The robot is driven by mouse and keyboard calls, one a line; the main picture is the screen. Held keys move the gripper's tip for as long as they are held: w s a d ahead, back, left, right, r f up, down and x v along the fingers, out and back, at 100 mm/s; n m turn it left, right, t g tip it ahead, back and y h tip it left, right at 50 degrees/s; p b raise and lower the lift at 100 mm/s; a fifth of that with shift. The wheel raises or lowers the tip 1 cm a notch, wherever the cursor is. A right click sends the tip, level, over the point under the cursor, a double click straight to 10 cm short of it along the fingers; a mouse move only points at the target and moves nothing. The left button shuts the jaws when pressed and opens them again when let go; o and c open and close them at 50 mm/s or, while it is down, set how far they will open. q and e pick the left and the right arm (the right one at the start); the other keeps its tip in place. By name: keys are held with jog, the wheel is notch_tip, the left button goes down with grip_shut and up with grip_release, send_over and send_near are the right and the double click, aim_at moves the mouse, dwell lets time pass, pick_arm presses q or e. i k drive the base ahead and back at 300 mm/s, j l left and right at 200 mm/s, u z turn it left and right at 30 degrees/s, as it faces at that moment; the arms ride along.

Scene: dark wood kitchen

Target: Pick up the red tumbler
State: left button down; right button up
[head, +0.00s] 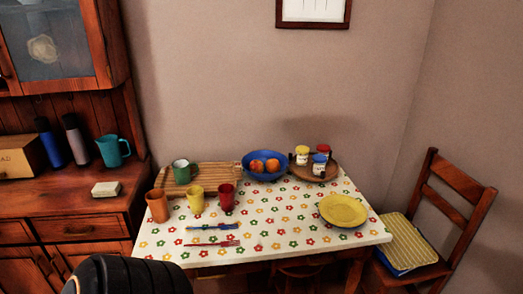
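The red tumbler (226,196) stands upright on the flowered tablecloth of the table (286,225). It is the rightmost in a row of tumblers, with a yellow tumbler (196,199) just to its left and an orange tumbler (157,205) further left. A wooden board (209,175) lies behind it. A dark ribbed part of my own body shows at the bottom left. Neither of my grippers is in the picture.
A green mug (182,172) is on the board. A blue bowl of fruit (247,164), a round tray with jars (329,172) and a yellow plate (343,211) stand right of the tumblers. Cutlery (212,227) lies in front. A chair (465,220) stands right; a dresser (75,212) is left.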

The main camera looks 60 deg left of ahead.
aim_at(227, 191)
jog(key=u, duration=2.15)
